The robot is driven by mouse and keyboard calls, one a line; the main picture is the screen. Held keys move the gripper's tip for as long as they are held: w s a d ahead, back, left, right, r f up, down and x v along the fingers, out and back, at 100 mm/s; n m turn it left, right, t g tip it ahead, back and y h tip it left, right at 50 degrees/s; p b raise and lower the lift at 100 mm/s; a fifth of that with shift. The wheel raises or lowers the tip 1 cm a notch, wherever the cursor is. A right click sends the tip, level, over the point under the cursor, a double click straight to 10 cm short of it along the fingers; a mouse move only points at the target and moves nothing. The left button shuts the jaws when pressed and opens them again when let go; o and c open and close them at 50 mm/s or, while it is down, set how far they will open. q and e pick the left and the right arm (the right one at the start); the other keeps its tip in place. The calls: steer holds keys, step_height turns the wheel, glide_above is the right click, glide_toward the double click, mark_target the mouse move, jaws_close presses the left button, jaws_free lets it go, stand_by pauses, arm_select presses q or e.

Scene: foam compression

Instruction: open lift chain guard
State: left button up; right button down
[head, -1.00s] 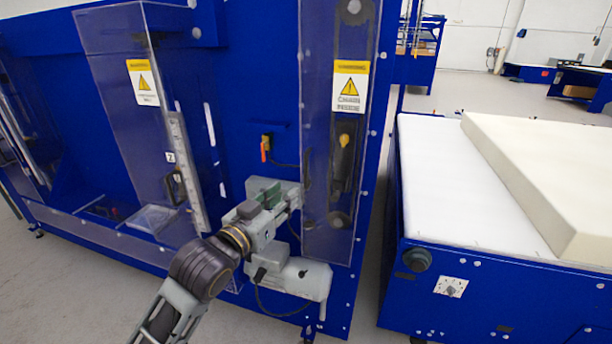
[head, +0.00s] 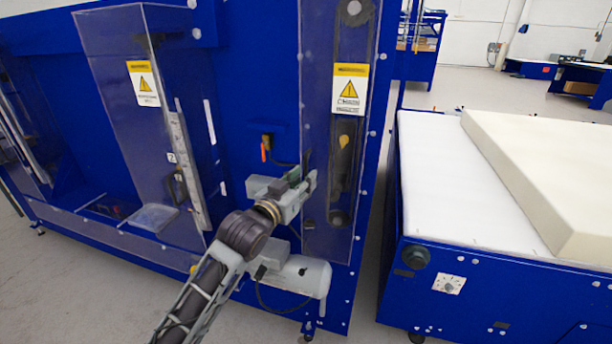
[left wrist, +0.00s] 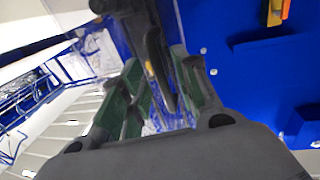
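The lift chain guard (head: 318,130) is a tall clear cover on the right part of the blue machine. It carries a yellow and white warning label (head: 350,89), and a dark chain run shows behind it. It looks closed. My left gripper (head: 308,183) is at the guard's left edge, at lower-middle height. In the left wrist view its green-padded fingers (left wrist: 155,95) stand apart, with a dark bar, apparently a handle (left wrist: 158,62), running between and beyond them. I cannot tell whether the fingers touch it. My right gripper is not in view.
An orange-handled switch (head: 265,150) is left of the guard. A grey motor housing (head: 300,275) sticks out below my gripper. Another clear guard (head: 120,120) stands at left. A blue table (head: 480,295) with white foam is at right, across a narrow gap.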

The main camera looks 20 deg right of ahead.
arm_select(q)
steer(key=shift+x, duration=1.15)
steer(key=shift+c, duration=0.5)
jaws_close()
